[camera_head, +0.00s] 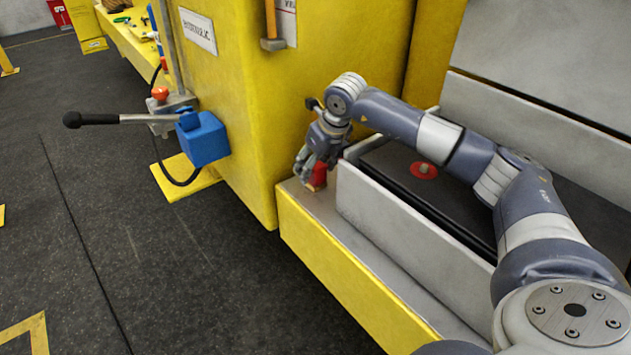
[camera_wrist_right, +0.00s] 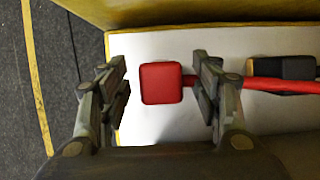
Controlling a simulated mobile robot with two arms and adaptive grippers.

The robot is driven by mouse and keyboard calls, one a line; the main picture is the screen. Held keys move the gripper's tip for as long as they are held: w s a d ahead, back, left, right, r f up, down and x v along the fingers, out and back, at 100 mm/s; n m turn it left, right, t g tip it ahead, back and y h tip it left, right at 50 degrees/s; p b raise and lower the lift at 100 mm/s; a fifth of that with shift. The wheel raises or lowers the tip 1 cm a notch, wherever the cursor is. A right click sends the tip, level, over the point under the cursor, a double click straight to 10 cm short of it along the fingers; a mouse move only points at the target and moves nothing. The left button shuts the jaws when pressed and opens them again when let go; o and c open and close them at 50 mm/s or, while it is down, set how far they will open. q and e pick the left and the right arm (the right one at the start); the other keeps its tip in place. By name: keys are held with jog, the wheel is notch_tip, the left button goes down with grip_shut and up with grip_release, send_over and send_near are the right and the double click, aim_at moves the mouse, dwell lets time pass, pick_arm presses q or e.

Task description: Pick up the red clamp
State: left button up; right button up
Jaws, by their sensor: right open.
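The red clamp (camera_head: 319,174) sits on the grey ledge of the yellow machine, partly hidden behind my right gripper (camera_head: 311,168) in the head view. In the right wrist view the clamp (camera_wrist_right: 162,83) shows a square red block, with a red bar running right to a dark part. My right gripper (camera_wrist_right: 162,95) is open, with one finger on each side of the red block. Gaps show between the block and both fingers; the right finger crosses over the bar. I cannot tell the gripper's height above the ledge. My left gripper is not in view.
The yellow machine wall (camera_head: 330,60) rises close behind the clamp. A grey raised panel (camera_head: 400,215) stands along the ledge (camera_head: 385,265), beside my right arm. A blue block with a black-handled lever (camera_head: 203,140) is to the left. The dark floor in front is open.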

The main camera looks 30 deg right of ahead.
jog(key=shift+w+d, duration=0.1)
jog(key=c, duration=0.8)
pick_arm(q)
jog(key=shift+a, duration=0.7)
pick_arm(e)
grip_shut()
jog(key=shift+r, duration=0.15)
